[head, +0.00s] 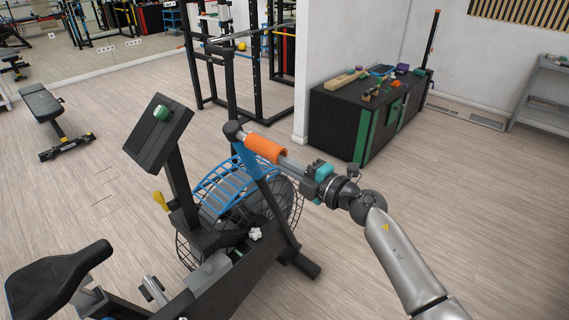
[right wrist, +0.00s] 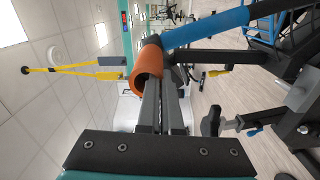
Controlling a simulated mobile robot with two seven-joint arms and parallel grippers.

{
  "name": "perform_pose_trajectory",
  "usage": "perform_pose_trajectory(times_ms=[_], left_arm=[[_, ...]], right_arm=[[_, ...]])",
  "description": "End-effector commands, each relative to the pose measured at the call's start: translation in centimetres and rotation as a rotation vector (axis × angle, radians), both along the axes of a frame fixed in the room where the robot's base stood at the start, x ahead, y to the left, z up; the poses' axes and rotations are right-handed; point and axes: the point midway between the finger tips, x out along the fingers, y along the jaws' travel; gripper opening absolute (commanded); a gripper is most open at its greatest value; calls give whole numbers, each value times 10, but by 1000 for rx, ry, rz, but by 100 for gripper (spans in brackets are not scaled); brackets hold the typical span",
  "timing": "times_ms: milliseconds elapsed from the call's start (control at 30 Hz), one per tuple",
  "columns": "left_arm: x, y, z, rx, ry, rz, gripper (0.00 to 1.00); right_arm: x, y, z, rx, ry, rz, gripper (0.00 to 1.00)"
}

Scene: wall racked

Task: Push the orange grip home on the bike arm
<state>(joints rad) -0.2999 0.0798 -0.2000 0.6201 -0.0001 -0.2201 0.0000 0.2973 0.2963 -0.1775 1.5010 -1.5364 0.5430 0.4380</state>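The orange grip (head: 265,148) is a short tube on the handle end of the exercise bike's arm, running down to the right from a black joint (head: 234,131). In the right wrist view the orange grip (right wrist: 148,66) shows a hollow round end facing my gripper. My right gripper (head: 287,162) comes in from the lower right, roughly in line with the grip. Its two grey fingers (right wrist: 161,85) lie close together with only a thin gap, tips at the grip's open end. I cannot tell whether they touch it. My left gripper is not in view.
The bike has a blue sleeve (head: 248,161) below the joint, a console (head: 158,134) and a black saddle (head: 58,276). A black cabinet (head: 335,120) with small items stands behind my right gripper. A bench (head: 45,110) is at left. Floor at right is clear.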

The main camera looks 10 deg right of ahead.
Motion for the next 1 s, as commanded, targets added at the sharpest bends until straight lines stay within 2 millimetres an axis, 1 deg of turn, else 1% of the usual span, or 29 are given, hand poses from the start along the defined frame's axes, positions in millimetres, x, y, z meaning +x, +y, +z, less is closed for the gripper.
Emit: perform_pose_trajectory(times_ms=[467, 500, 700, 800, 1000], left_arm=[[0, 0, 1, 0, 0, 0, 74], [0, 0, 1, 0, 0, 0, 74], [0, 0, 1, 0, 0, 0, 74], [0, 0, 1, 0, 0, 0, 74], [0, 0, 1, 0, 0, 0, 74]], right_arm=[[5, 3, 1, 2, -1, -1, 0], [5, 3, 1, 1, -1, -2, 5], [5, 3, 2, 3, -4, -2, 28], [5, 3, 4, 4, -7, -3, 37], [6, 3, 7, 8, -11, -4, 37]])
